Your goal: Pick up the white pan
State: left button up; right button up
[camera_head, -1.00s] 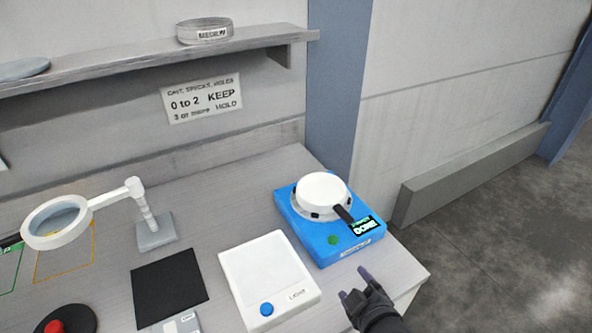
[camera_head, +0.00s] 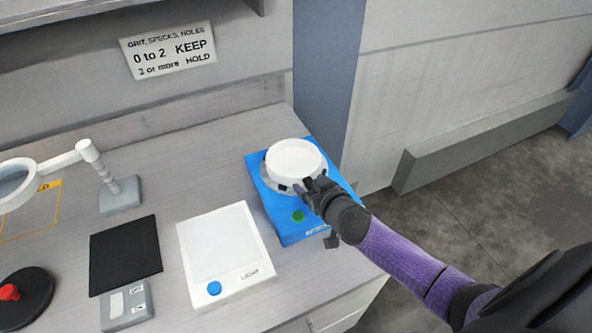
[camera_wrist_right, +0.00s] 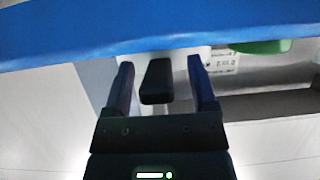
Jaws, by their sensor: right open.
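The white pan (camera_head: 295,158) is a round, shallow white dish sitting on a blue machine (camera_head: 268,205) at the right end of the bench. My right gripper (camera_head: 312,188) reaches in from the right and is at the near side of the pan, hiding its dark handle in the head view. In the right wrist view the gripper (camera_wrist_right: 162,85) is open, and the black handle (camera_wrist_right: 157,82) lies between its two fingers with gaps showing on both sides. The left gripper is not in view.
A white light box (camera_head: 226,258) with a blue button stands left of the blue machine. A black mat (camera_head: 125,255), a magnifier lamp (camera_head: 88,160), a grey scale (camera_head: 127,306) and a red button (camera_head: 10,292) lie farther left. The wall is behind.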

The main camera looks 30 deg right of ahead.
jog(key=shift+w+f, duration=0.1)
jog(key=shift+w, duration=0.1)
jog(key=shift+s, duration=0.1)
jog(key=shift+c, duration=0.4)
grip_shut()
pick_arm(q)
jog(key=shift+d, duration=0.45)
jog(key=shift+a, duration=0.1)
